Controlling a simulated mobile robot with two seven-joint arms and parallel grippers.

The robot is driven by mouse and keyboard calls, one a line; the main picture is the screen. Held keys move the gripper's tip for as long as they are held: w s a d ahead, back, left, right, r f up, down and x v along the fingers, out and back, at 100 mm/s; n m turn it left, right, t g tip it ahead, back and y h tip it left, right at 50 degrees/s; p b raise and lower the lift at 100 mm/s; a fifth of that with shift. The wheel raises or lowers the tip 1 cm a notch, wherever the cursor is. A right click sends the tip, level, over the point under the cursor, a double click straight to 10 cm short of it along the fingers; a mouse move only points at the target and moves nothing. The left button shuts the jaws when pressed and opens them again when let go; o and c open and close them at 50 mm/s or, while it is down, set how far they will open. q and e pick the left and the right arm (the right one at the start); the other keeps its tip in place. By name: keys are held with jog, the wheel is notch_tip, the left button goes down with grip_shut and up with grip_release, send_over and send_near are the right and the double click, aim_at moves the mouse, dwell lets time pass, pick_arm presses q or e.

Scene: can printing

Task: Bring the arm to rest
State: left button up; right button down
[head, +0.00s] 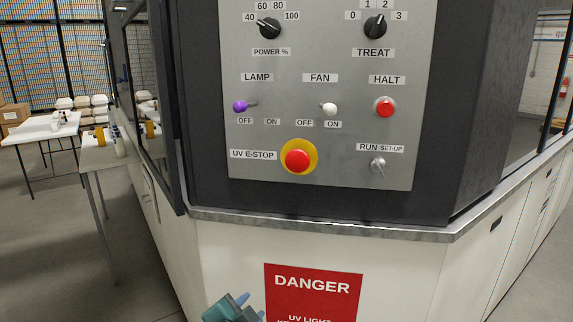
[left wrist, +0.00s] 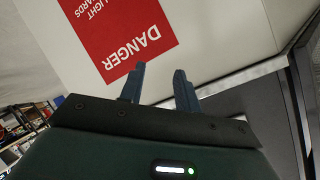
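My left gripper (head: 236,306) shows at the bottom of the head view, low in front of the white cabinet front and left of the red DANGER sign (head: 313,290). In the left wrist view its two fingers (left wrist: 158,76) stand apart with nothing between them, so it is open and empty. The DANGER sign also shows there, upside down (left wrist: 118,35), beyond the fingertips. Most of my left arm is hidden below the head view's edge. My right gripper is in neither view.
The grey control panel (head: 350,150) carries knobs, the purple-tipped LAMP switch (head: 240,106), FAN switch (head: 329,109), red HALT button (head: 385,107) and red UV E-STOP (head: 297,160). A metal ledge (head: 330,227) juts out below. Tables stand left; floor (head: 60,250) is open there.

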pick_arm(q)
jog(key=s+a+f+n, duration=0.2)
jog(key=s+f+n, duration=0.1)
jog(key=s+f, duration=0.2)
jog(key=s+a+f+n+g+p, duration=0.1)
jog(key=s+f, duration=0.3)
jog(key=s, duration=0.6)
jog(key=s+a+f+n+g, duration=0.1)
jog(key=s+a+f+n, duration=0.3)
jog(key=s, duration=0.4)
jog(key=shift+s+f+n, duration=0.15)
jog(key=shift+f+n, duration=0.15)
jog(key=shift+f, duration=0.55)
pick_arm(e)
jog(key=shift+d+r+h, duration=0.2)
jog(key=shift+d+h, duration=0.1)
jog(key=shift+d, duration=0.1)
pick_arm(q)
jog(key=shift+d, duration=0.1)
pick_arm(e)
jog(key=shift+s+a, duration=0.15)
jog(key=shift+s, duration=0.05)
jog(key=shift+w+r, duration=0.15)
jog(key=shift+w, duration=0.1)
